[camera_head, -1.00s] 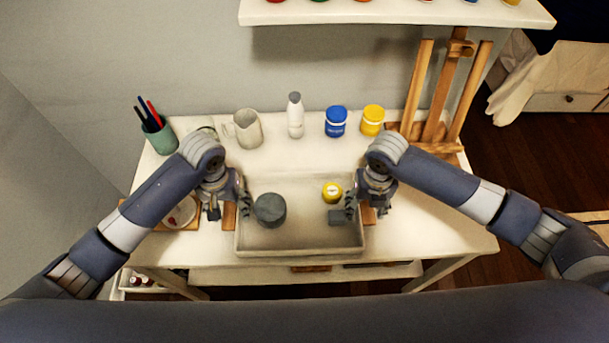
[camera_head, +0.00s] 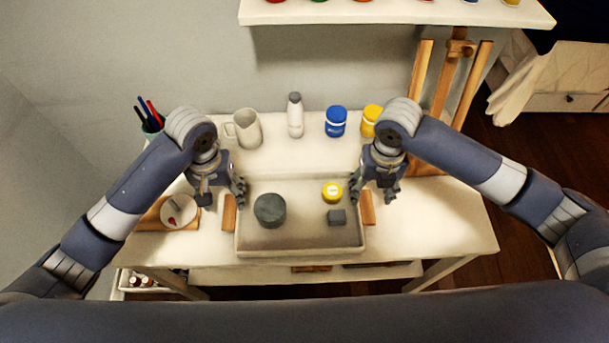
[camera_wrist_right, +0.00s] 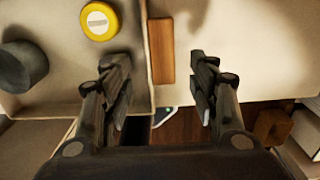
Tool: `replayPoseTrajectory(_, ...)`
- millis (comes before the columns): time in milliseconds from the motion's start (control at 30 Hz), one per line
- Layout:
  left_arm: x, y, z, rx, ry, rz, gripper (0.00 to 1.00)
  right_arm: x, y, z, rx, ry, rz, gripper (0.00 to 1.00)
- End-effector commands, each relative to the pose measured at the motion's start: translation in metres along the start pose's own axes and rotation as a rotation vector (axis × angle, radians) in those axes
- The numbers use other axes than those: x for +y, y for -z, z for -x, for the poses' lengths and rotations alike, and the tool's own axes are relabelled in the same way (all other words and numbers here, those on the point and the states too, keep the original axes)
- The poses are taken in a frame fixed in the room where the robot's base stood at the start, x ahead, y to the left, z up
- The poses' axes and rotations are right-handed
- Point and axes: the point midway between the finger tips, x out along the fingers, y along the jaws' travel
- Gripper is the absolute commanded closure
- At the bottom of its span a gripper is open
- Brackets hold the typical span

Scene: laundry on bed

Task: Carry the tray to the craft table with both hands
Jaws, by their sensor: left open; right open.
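The light grey tray (camera_head: 300,250) rests on the white table with wooden handles on its left (camera_head: 229,214) and right (camera_head: 368,208) sides. It holds a dark grey round pot (camera_head: 270,210), a yellow-lidded jar (camera_head: 332,192) and a small dark block (camera_head: 337,217). My left gripper (camera_head: 238,190) is open and empty, above and behind the left handle. My right gripper (camera_head: 358,188) is open and empty, above and behind the right handle. In the right wrist view the right handle (camera_wrist_right: 161,52) lies ahead between the open fingers (camera_wrist_right: 160,92), not between their tips.
Along the back of the white table (camera_head: 440,220) stand a pitcher (camera_head: 247,129), a white bottle (camera_head: 295,116), a blue jar (camera_head: 336,121) and a yellow jar (camera_head: 371,119). A small dish (camera_head: 178,210) on a board is at left. A wooden easel (camera_head: 447,85) stands at right.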

Motion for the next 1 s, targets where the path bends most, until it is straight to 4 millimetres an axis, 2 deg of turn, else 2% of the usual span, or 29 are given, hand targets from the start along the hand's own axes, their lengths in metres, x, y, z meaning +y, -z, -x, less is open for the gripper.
replayPoseTrajectory(100,0.000,0.000,0.000,0.000,0.000,0.000,0.46,0.000,-0.001,0.020,-0.002,0.000,0.001,0.46)
replayPoseTrajectory(300,0.000,0.000,0.000,0.000,0.000,0.000,0.46,-0.001,0.000,0.035,0.000,0.001,-0.001,0.46)
replayPoseTrajectory(1000,0.000,0.000,-0.001,-0.001,0.000,0.000,0.46,0.000,0.001,0.035,0.002,0.001,0.001,0.46)
